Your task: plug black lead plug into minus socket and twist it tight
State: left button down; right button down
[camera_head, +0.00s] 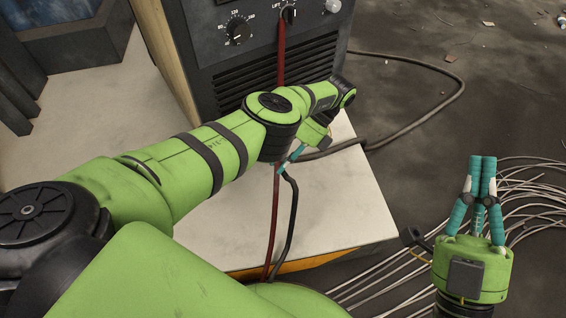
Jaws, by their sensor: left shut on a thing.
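My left gripper (290,160) hangs below its green wrist, in front of the welding machine's lower panel. One teal finger shows, and my own wrist hides the rest. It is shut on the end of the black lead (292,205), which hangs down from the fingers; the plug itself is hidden. The machine (215,70) stands upright at the top. I cannot make out the minus socket. My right gripper (482,160) points up at the right, its teal fingertips together with nothing visible between them, well apart from the machine.
A red lead (280,60) runs down the machine's front, passes behind my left arm and hangs close beside the black lead. A pale platform (340,210) lies under the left arm. A grey cable (440,105) and several thin wires (535,185) lie on the dark floor.

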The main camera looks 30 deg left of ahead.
pick_arm(q)
jog(key=c, duration=1.3)
grip_release()
jog(key=shift+w+a+r, duration=0.1)
jog(key=shift+a+r, duration=0.05)
jog(key=shift+o, duration=1.4)
